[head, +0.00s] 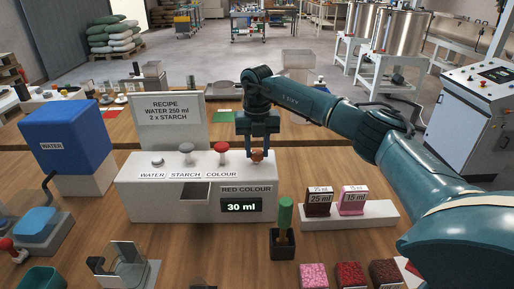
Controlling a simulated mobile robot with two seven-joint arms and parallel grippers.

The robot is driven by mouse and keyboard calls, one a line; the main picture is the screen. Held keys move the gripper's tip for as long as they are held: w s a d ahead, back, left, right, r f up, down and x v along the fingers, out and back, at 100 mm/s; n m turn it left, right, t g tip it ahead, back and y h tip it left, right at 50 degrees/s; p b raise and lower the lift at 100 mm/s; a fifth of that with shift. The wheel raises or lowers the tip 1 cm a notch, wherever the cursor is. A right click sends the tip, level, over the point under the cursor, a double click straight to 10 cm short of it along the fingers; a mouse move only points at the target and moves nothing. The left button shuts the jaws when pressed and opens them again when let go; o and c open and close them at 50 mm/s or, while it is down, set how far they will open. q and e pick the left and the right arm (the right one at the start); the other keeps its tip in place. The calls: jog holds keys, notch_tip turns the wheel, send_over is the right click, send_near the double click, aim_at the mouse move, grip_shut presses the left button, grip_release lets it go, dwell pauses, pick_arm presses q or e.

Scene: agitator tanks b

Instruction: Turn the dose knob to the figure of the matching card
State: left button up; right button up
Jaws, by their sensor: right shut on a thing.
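The white dosing unit (150,196) stands on the wooden table with labels WATER, STARCH and COLOUR. The copper-coloured dose knob (257,157) is on its top right end. My right gripper (257,151) points down from above and is shut on the dose knob. The display (241,207) under RED COLOUR reads 30 ml. A dark red-brown card (318,202) reads 25 ml, and a pink card (353,202) reads 15 ml. Both stand on a white holder (348,217) at the right. My left gripper is not in view.
Pink (314,275), red (350,275) and dark red (385,273) blocks lie at the front right. A green-handled tool (285,215) stands in a dark holder before the unit. A recipe board (168,112) stands behind. A blue water tank (66,136) is left.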

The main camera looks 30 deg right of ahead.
jog(key=shift+r, duration=0.1)
jog(key=o, duration=1)
jog(key=shift+c, duration=0.2)
jog(key=shift+r, duration=0.35)
pick_arm(q)
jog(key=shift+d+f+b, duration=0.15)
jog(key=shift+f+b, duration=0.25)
jog(key=shift+b, duration=0.6)
pick_arm(e)
notch_tip(320, 180, up, 12)
jog(key=shift+r, duration=0.2)
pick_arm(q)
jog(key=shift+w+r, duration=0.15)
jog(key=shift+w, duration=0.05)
